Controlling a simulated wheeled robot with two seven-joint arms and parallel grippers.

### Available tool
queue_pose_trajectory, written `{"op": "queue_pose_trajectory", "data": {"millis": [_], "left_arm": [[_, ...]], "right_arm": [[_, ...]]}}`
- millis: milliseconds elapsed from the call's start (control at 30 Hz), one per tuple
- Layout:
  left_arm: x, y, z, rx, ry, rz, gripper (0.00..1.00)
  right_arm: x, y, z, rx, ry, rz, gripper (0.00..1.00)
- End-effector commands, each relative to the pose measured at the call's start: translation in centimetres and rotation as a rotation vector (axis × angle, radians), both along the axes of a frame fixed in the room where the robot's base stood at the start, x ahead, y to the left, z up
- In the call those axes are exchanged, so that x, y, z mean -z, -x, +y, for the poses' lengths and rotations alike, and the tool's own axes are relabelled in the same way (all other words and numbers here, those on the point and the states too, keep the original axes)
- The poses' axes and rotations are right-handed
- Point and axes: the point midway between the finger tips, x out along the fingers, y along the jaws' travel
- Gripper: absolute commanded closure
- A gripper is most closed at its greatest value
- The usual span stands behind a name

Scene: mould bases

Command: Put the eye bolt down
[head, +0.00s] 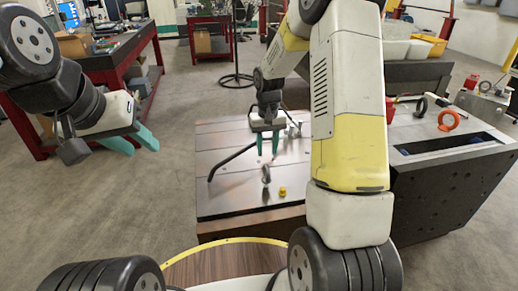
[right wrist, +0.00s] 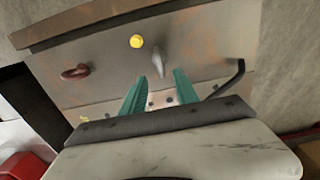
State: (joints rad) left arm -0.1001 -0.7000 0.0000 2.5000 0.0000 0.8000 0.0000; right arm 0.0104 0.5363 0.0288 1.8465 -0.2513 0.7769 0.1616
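A grey eye bolt (head: 266,174) stands, ring up, on the flat steel mould base (head: 228,196) in front of me. It also shows in the right wrist view (right wrist: 159,61), just beyond the fingertips. My right gripper (head: 267,154) points down above the eye bolt with its teal fingers apart. In the right wrist view the gap between the fingers (right wrist: 160,75) is empty and the bolt looks clear of them. Whether the bolt's foot sits in a hole cannot be made out. My left gripper (head: 138,143) is open and empty, over the floor at left.
A small yellow piece (head: 282,191) lies near the bolt. A bent black bar (head: 233,161) rises at the plate's left. A dark red ring (right wrist: 75,73) is on the plate. A dark block (head: 450,180) at right bears an orange eye bolt (head: 448,121).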

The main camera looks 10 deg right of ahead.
Motion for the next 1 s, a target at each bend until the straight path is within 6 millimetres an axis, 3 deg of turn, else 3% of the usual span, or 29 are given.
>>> {"op": "queue_pose_trajectory", "data": {"millis": [100,333,467,567,700,833,1000], "left_arm": [[0.0,0.0,0.0,0.0,0.0,0.0,0.64],[0.0,0.0,0.0,0.0,0.0,0.0,0.64],[0.0,0.0,0.0,0.0,0.0,0.0,0.64],[0.0,0.0,0.0,0.0,0.0,0.0,0.64],[0.0,0.0,0.0,0.0,0.0,0.0,0.64],[0.0,0.0,0.0,0.0,0.0,0.0,0.64],[0.0,0.0,0.0,0.0,0.0,0.0,0.64]], "right_arm": [[-2.3,-0.1,0.0,0.0,-0.001,-0.003,0.64],[-4.7,0.1,0.0,-0.001,-0.001,-0.004,0.64],[-7.4,1.3,0.1,0.0,-0.01,-0.04,0.64],[-11.1,3.4,0.2,-0.001,-0.026,-0.099,0.64],[-16.2,7.9,0.5,-0.002,-0.058,-0.196,0.64],[-19.7,12.5,0.8,-0.004,-0.091,-0.289,0.64],[-22.3,18.6,1.3,-0.011,-0.135,-0.407,0.64]]}}
